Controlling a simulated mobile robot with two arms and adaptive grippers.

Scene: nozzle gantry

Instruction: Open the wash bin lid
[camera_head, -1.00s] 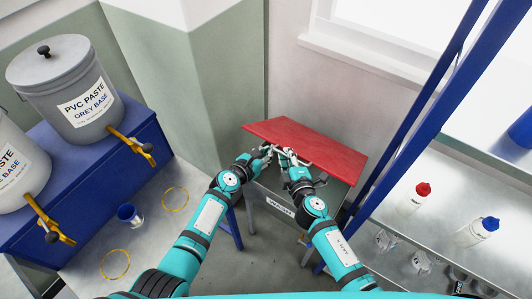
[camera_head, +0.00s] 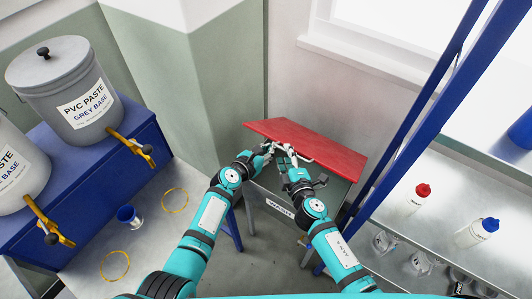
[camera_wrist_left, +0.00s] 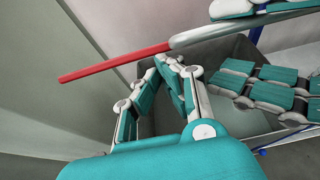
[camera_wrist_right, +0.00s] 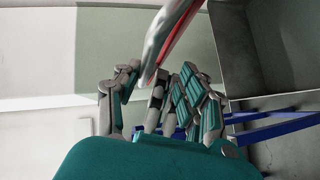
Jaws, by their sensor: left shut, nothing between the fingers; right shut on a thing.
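The red wash bin lid (camera_head: 310,140) lies over the grey wash bin (camera_head: 334,192). In the left wrist view the lid (camera_wrist_left: 115,63) is edge-on and tilted, with the bin's grey inside visible below it, so it is partly raised. My right gripper (camera_head: 286,154) is shut on the lid's pale bar handle (camera_wrist_right: 158,42) at the front edge. My left gripper (camera_head: 268,150) is shut and empty, beside the right one at the lid's front edge. Its fingertips (camera_wrist_left: 170,62) are just under the lid; whether they touch it I cannot tell.
A blue bench (camera_head: 85,195) with paste buckets (camera_head: 70,85) stands at the left. At the right, a metal shelf with bottles (camera_head: 415,202) and blue posts (camera_head: 400,130) stands close to the bin.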

